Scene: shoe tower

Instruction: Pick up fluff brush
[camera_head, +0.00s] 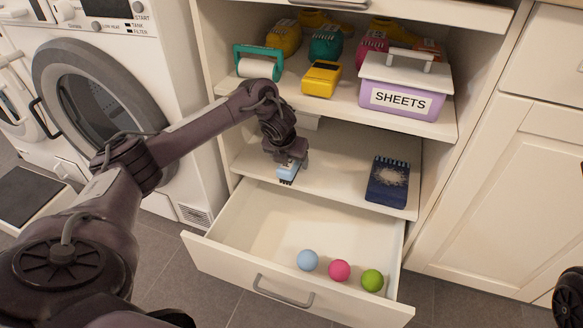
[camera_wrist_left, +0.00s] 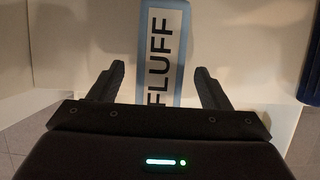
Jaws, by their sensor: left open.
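The fluff brush (camera_wrist_left: 163,40) has a light blue edge and a white label reading FLUFF. In the left wrist view it lies between the two open fingers of my left gripper (camera_wrist_left: 160,85), with a gap on each side. In the head view the brush (camera_head: 288,172) is on the lower shelf, partly hidden by my left gripper (camera_head: 287,160), which is over it from above. My right gripper does not show.
A dark blue speckled item (camera_head: 388,180) lies to the right on the lower shelf (camera_head: 340,150). Below, an open drawer (camera_head: 270,215) holds three balls. Above, the upper shelf holds a SHEETS box (camera_head: 430,75), a yellow item (camera_head: 321,78) and a green-handled roller (camera_head: 258,65).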

